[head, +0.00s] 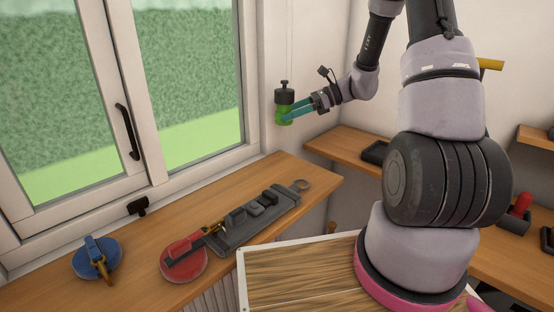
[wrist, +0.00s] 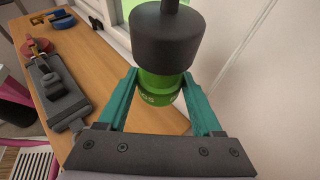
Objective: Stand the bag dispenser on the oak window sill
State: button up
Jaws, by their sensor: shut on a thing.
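The bag dispenser is a green cylinder with a black cap and a small knob on top (head: 284,97). It also shows large in the wrist view (wrist: 165,45), with part of a word on its green body. My gripper (head: 287,117) has teal fingers shut on the green body, one on each side in the wrist view (wrist: 160,98). The dispenser hangs upright in the air near the room corner, above the far end of the sill. The oak window sill (head: 235,193) runs below the window; it also shows in the wrist view (wrist: 112,82).
On the sill lie a blue round leash reel (head: 97,258), a red one (head: 184,258), a long grey tray-like object (head: 245,222) and a small ring (head: 301,185). The sill's far right end looks bare. A wooden-topped surface (head: 300,272) stands in front.

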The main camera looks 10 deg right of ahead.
aim_at(289, 162)
notch_tip(289, 162, down, 14)
jog(key=shift+r, duration=0.2)
jog(key=shift+f, duration=0.1)
jog(key=o, duration=1.5)
jog(key=shift+f, duration=0.1)
jog(key=shift+d+r, duration=0.3)
jog(key=v, duration=1.1)
jog(key=s+a+r+n+t+h, duration=0.1)
jog(key=s+r+n+h, duration=0.2)
jog(key=r, duration=0.7)
jog(key=s+a+r+n+t+h, duration=0.2)
jog(key=s+r+n+h, duration=0.2)
jog(key=s+r+n, duration=0.3)
jog(key=s+a+r+n+t+h, duration=0.1)
jog(key=s+r+n+h, duration=0.3)
jog(key=s+r, duration=0.8)
jog(key=shift+s+a+r+n+t, duration=0.15)
jog(key=shift+n+t, duration=0.1)
jog(key=shift+n, duration=0.2)
jog(key=shift+s+a+r+n+t, duration=0.15)
jog(key=shift+a+n+t, duration=0.1)
jog(key=shift+n, duration=0.2)
